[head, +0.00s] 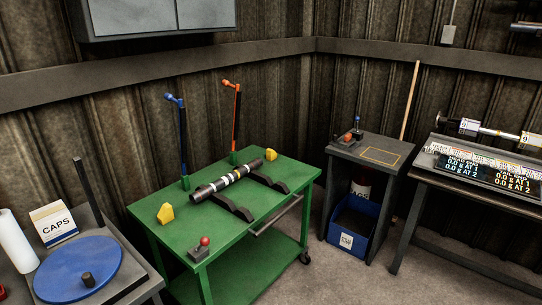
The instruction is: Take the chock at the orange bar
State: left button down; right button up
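A green cart (285,195) stands in the middle of the head view. An orange-topped upright bar (236,118) rises from its back edge, to the right of a blue upright bar (182,135). One yellow chock (271,154) sits on the cart top at the far right end, on the orange bar's side. A second yellow chock (165,213) sits at the left end, nearer the blue bar. A dark and silver driveshaft (215,186) lies on two dark supports (232,207) between the chocks. Neither of my grippers shows in this view.
A red-knobbed box (200,250) sits on the cart's front left. On the left are a blue disc (80,268) and a CAPS box (53,223). On the right stand a small grey table (370,150), a blue bin (355,222) and a bench (480,178). Floor shows between cart and bench.

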aim_at(272, 155)
jog(key=i+l, duration=1.5)
jog(key=i+l+u, duration=0.05)
